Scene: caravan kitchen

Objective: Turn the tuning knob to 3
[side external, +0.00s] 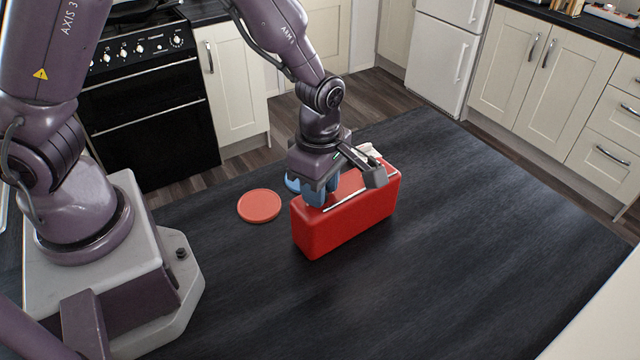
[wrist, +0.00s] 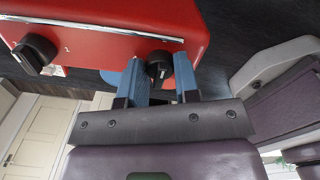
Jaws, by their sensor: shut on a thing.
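A red box-shaped radio (side external: 350,222) stands on the dark worktop, with a silver strip along its top edge. In the wrist view the radio (wrist: 110,18) shows two black knobs on one face. One knob (wrist: 159,67) sits between the blue fingers of my gripper (wrist: 161,72), which is shut on it. The other black knob (wrist: 35,52) is free at the left, with a small pale mark like a 1 beside it. I cannot tell which is the tuning knob or read the held knob's setting. In the side view my gripper (side external: 309,192) partly hides the knob face.
A flat coral-red disc (side external: 260,206) lies on the worktop (side external: 480,230) left of the radio. A small white thing (side external: 370,150) shows behind the radio's far end. The worktop to the right is clear. A black oven (side external: 150,125) and cream cupboards stand beyond.

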